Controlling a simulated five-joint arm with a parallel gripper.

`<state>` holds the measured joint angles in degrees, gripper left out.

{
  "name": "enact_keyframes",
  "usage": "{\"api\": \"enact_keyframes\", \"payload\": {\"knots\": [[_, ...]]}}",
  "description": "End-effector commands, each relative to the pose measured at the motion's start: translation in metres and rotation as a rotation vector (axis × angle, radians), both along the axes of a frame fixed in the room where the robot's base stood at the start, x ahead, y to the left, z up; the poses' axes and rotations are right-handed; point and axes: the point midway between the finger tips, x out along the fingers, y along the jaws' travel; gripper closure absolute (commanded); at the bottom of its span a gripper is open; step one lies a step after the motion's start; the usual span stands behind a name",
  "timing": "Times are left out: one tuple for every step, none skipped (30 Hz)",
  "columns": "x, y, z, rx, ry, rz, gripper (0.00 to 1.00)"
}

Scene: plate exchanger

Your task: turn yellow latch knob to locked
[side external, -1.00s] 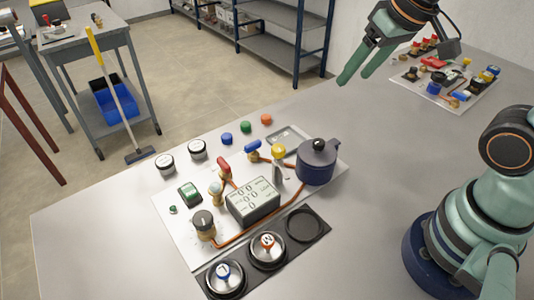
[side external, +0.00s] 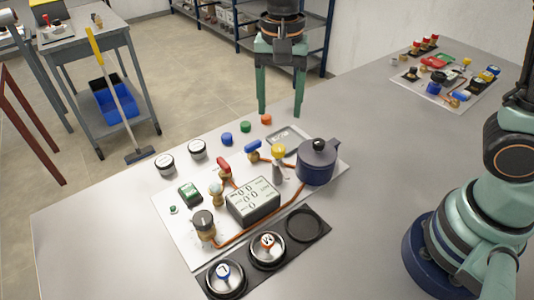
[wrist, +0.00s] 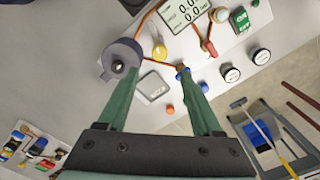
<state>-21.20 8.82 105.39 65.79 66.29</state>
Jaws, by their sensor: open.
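The yellow latch knob (side external: 278,151) sits on top of a grey post on the white panel (side external: 180,240), just left of the dark blue lidded pot (side external: 317,163). In the wrist view the yellow knob (wrist: 160,52) shows between and beyond my fingers, near the pot (wrist: 122,60). My gripper (side external: 280,112) is open and empty, pointing down with its two green fingers apart. It hangs above the far side of the panel, behind the knob and clear of it. Whether the knob stands locked or unlocked I cannot tell.
A grey display box (side external: 252,202), red-handled valve (side external: 224,168), blue-handled valve (side external: 254,150) and black-topped knob (side external: 204,222) crowd the panel. Blue, green and orange caps (side external: 246,126) lie behind it.

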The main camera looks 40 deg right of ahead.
Motion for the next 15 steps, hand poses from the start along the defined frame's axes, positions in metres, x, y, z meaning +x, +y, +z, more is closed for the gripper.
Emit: {"api": "enact_keyframes", "payload": {"knots": [[-0.001, -0.001, -0.011, -0.002, 0.006, 0.0, 0.33], [-0.001, -0.001, -0.016, -0.002, 0.006, 0.0, 0.33], [-0.001, -0.001, -0.024, -0.002, 0.006, 0.001, 0.33], [-0.002, -0.001, -0.03, -0.003, 0.007, 0.001, 0.33], [-0.001, -0.001, -0.036, -0.002, 0.006, 0.001, 0.33], [-0.001, -0.001, -0.044, -0.002, 0.006, 0.001, 0.33], [-0.001, -0.001, -0.05, -0.002, 0.006, 0.001, 0.33], [-0.001, -0.001, -0.055, -0.003, 0.006, 0.001, 0.33], [-0.001, -0.001, -0.063, -0.003, 0.006, 0.001, 0.33], [-0.001, -0.001, -0.068, -0.002, 0.006, 0.001, 0.33], [-0.001, -0.001, -0.072, -0.002, 0.005, 0.001, 0.33], [-0.001, -0.001, -0.078, -0.002, 0.005, 0.001, 0.33], [-0.001, -0.001, -0.082, -0.001, 0.004, 0.001, 0.33], [-0.001, -0.001, -0.085, -0.001, 0.004, 0.001, 0.33], [-0.001, -0.001, -0.089, -0.001, 0.003, 0.001, 0.33]]}}
